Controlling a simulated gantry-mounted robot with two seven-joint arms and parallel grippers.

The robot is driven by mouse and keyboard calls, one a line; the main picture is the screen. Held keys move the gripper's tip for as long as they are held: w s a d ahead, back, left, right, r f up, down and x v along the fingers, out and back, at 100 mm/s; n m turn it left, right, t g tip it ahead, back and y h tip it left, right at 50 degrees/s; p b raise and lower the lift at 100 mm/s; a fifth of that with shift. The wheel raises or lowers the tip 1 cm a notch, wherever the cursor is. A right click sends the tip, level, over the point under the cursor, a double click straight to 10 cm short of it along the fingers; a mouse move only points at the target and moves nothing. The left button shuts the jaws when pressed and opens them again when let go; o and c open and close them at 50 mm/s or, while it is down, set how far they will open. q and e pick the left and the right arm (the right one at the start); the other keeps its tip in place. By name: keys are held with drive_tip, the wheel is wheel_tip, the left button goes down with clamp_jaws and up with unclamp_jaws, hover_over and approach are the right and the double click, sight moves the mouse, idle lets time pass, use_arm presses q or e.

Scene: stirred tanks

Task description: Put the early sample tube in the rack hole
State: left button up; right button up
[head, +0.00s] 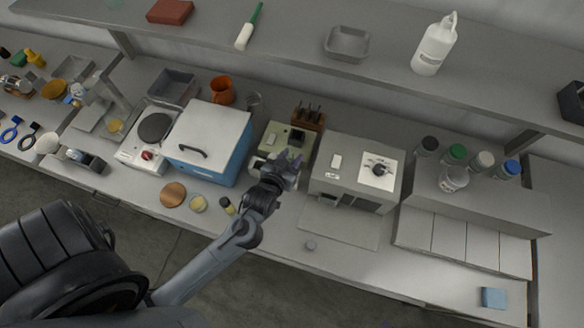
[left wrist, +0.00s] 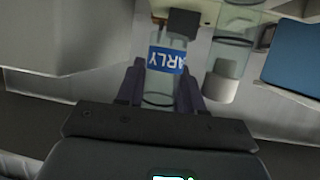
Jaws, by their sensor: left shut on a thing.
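My left gripper (head: 285,165) is over the bench between the blue box and the grey machine, in front of a pale green unit. In the left wrist view my left gripper (left wrist: 160,88) is shut on the early sample tube (left wrist: 166,62), a clear tube with a blue label showing "ARLY" upside down. A dark block sits at the tube's far end; I cannot tell whether it is the tube's cap. In the head view the tube cannot be made out at the gripper. A brown block with several dark uprights (head: 308,117) stands behind; I cannot tell if it is the rack. My right gripper is not in view.
The blue box with a white lid (head: 208,140) stands left of the gripper, the grey machine (head: 357,170) right. The pale green unit (head: 272,137) is behind. A clear cylinder with a pale end (left wrist: 222,82) is beside the tube. A shelf overhangs the back.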

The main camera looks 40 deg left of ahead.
use_arm(q)
drive_tip(key=shift+f, duration=3.1)
drive_tip(key=shift+f, duration=0.1)
drive_tip(key=shift+f, duration=0.15)
drive_tip(key=o, duration=0.8)
drive_tip(key=shift+f+b, duration=0.1)
drive_tip(key=shift+b, duration=0.2)
drive_tip(key=shift+r, duration=0.3)
drive_tip(key=s+d+r+m+g+h, duration=0.1)
drive_tip(key=s+d+r+g, duration=0.1)
drive_tip(key=s, duration=0.3)
drive_tip(key=s+d+r+m+g+h, duration=0.1)
drive_tip(key=s+d+r+m+g, duration=0.1)
drive_tip(key=s, duration=0.4)
drive_tip(key=s+d+r+m+g+h, duration=0.2)
drive_tip(key=s+r+g, duration=0.2)
drive_tip(key=s+g, duration=0.1)
drive_tip(key=shift+s+d, duration=0.1)
drive_tip(key=shift+s, duration=0.5)
